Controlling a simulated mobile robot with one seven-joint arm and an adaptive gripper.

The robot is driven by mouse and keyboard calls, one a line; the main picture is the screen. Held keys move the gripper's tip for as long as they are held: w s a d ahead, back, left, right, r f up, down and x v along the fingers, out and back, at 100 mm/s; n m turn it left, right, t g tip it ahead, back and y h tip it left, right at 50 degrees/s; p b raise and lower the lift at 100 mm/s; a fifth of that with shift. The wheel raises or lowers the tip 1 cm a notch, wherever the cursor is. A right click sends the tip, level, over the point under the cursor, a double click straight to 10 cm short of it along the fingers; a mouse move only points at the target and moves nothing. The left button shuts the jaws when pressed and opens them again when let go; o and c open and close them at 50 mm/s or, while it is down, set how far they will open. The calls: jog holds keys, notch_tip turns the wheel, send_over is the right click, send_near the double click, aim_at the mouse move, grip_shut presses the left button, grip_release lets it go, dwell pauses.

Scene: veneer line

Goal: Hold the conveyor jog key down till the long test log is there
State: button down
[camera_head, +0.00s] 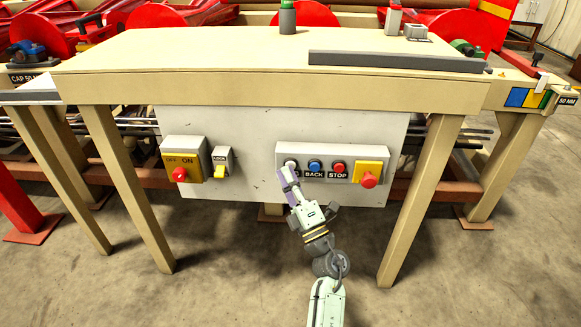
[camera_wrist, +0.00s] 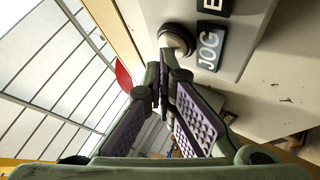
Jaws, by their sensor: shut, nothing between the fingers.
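The jog key is a pale round button in a dark ring, left on the white push-button box (camera_head: 283,152). It shows in the wrist view (camera_wrist: 176,38), beside the black JOG label (camera_wrist: 209,47). In the head view my gripper (camera_head: 285,172) is at the key and covers the label and part of the key. My gripper is shut and empty; in the wrist view its purple-padded fingers (camera_wrist: 163,82) meet just below the key, close to its rim. I cannot tell if they touch it or if it is pressed. I cannot make out a long test log in either view.
Right of the key are a blue BACK button (camera_head: 314,165), a red STOP button (camera_head: 338,167) and a red mushroom button (camera_head: 369,180) on yellow. An OFF/ON switch box (camera_head: 183,160) and yellow lock switch (camera_head: 219,171) are left. The beige bench top (camera_head: 200,55) overhangs the panel.

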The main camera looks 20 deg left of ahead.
jog(key=shift+s, duration=0.15)
jog(key=shift+s+d+p, duration=0.25)
jog(key=shift+s+p, duration=0.1)
jog(key=shift+s, duration=0.3)
jog(key=shift+s+d+p, duration=0.25)
jog(key=shift+s, duration=0.55)
jog(key=shift+s+d+p, duration=0.2)
jog(key=shift+s+p, duration=0.05)
jog(key=shift+s, duration=0.55)
jog(key=shift+s+d+p, duration=0.25)
jog(key=shift+s, duration=0.55)
